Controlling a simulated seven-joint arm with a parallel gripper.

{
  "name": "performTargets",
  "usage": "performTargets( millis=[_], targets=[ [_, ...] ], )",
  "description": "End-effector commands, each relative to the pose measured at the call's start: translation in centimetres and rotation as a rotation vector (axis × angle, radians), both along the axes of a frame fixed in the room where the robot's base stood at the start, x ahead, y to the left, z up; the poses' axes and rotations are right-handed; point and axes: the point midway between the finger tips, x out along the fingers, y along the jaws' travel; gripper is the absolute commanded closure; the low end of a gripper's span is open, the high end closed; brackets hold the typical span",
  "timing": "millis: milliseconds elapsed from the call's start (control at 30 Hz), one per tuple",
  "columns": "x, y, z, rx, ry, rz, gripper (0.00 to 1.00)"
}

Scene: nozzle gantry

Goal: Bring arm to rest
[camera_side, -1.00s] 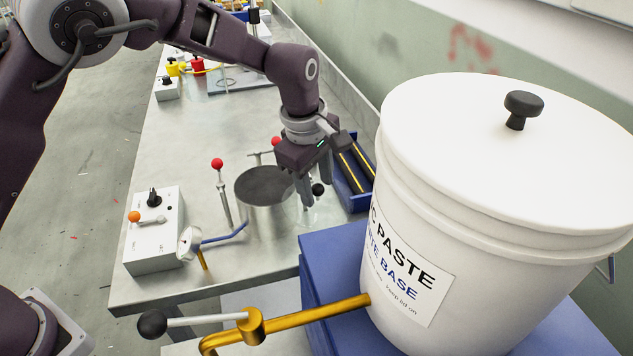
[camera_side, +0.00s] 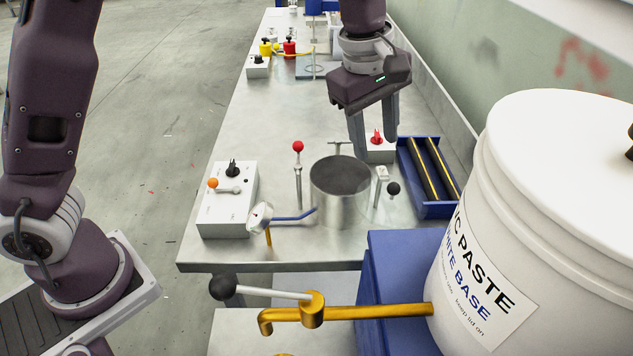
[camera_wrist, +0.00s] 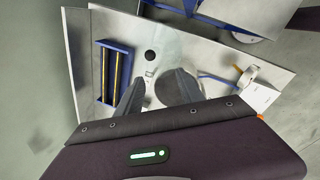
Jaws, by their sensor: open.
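My gripper (camera_side: 376,132) hangs over the metal bench with its two fingers pointing down, apart and empty. In the side view it is above and behind the steel cylinder with the dark top (camera_side: 340,190), near a small white box with a red knob (camera_side: 378,145). Nothing is between the fingers. The box's front is partly hidden by the fingers in the side view.
A blue tray with dark yellow-striped bars (camera_side: 428,175) lies right of the cylinder. A white paste bucket (camera_side: 545,200) stands front right on a blue block, with a gold tap (camera_side: 370,312). A white control box (camera_side: 228,200), a gauge (camera_side: 260,217) and a red-knobbed lever (camera_side: 298,160) stand left.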

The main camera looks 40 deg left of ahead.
Motion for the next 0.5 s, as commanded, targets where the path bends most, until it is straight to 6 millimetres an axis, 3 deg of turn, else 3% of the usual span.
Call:
performTargets(
  millis=[33, 100, 200, 300, 400, 500],
  targets=[
    [-2.0, 2.2, 2.7, -0.022, -0.025, -0.074, 0.55],
    [-6.1, 5.2, 5.8, -0.019, -0.077, -0.25, 0.55],
    [-12.8, 8.5, 8.5, 0.043, -0.177, -0.527, 0.55],
    [-19.5, 10.8, 8.8, 0.175, -0.262, -0.793, 0.55],
    [-24.4, 12.1, 7.5, 0.33, -0.303, -1.004, 0.55],
    [-27.2, 12.9, 6.0, 0.445, -0.305, -1.136, 0.55]
  ],
)
